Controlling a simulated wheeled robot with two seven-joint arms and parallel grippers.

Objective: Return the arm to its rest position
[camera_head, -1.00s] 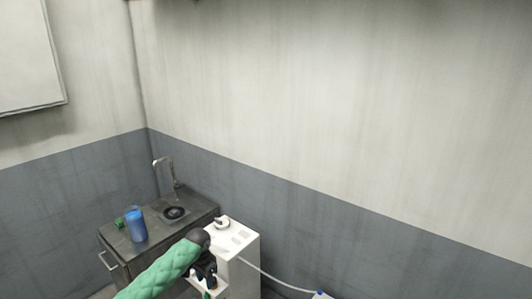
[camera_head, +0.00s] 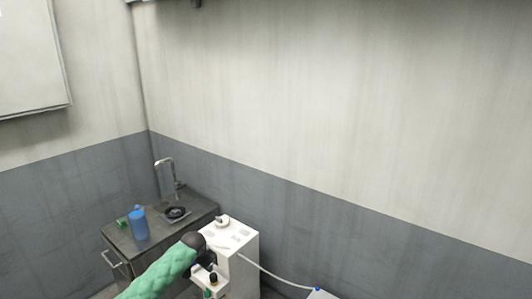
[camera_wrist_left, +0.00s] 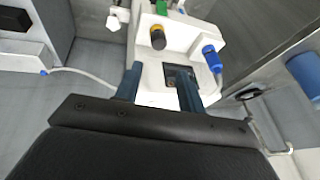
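My left arm (camera_head: 160,275), in a green padded sleeve with a dark joint at its end, enters the head view from the bottom left and reaches in front of the white machine (camera_head: 240,240). In the left wrist view, the two dark blue fingers of my left gripper (camera_wrist_left: 160,85) stand apart with nothing visible held between them. The white machine (camera_wrist_left: 150,50) lies beyond the fingers, with a dark square recess showing between them. In the head view the gripper is mostly hidden by the arm. My right arm and gripper are not in view.
A dark sink cabinet (camera_head: 115,240) with a tap (camera_head: 168,172) stands in the corner, with a blue cup (camera_head: 139,224) on it. Walls stand behind.

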